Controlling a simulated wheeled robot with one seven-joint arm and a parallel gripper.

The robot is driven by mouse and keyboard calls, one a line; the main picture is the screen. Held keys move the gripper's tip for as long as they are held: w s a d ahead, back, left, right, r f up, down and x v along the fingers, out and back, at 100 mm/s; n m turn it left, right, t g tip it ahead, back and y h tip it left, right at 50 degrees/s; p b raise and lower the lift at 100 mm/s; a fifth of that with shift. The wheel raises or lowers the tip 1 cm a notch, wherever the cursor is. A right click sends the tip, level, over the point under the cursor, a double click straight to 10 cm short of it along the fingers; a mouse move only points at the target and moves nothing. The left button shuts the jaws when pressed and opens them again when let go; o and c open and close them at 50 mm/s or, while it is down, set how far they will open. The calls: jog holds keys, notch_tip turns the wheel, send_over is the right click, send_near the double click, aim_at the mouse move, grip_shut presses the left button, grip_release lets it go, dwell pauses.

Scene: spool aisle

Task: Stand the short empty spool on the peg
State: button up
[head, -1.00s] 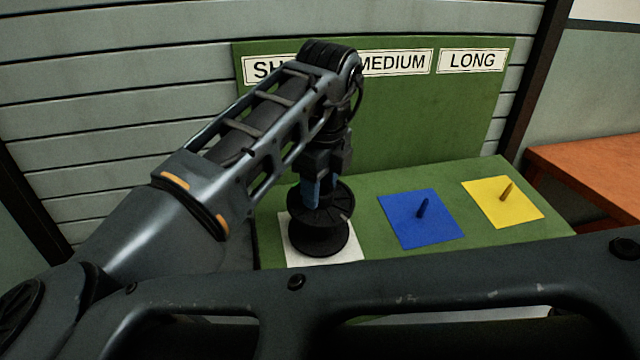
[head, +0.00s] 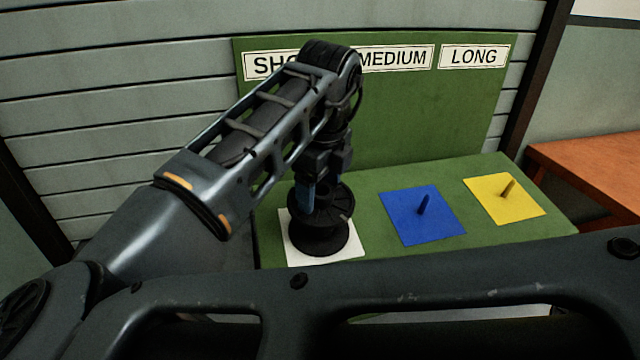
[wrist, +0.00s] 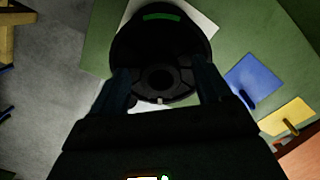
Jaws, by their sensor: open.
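The short empty spool (head: 322,232) is black and stands upright on the white square (head: 350,247) at the left of the green table, below the partly covered SHORT sign. It also shows in the wrist view (wrist: 160,38), with its centre hole facing up and a green mark near its far rim. The peg under it is hidden in the head view, and I cannot make it out in the hole. My gripper (head: 318,200) is open at the spool's top. In the wrist view its fingers (wrist: 165,95) lie apart on either side of the hub; contact cannot be told.
A blue square (head: 400,220) with a peg and a yellow square (head: 525,207) with a peg lie to the right, both empty. A green sign board (head: 440,110) stands behind. An orange bench (head: 590,165) is at the far right.

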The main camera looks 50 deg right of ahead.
jog(key=shift+s+a+r, duration=0.1)
jog(key=shift+s+r, duration=0.1)
jog(key=shift+r, duration=1.1)
jog(key=shift+s+a+r, duration=0.15)
jog(key=shift+r, duration=1.1)
jog(key=shift+s+a+r, duration=0.1)
jog(key=shift+s+r, duration=0.1)
jog(key=shift+r, duration=1.1)
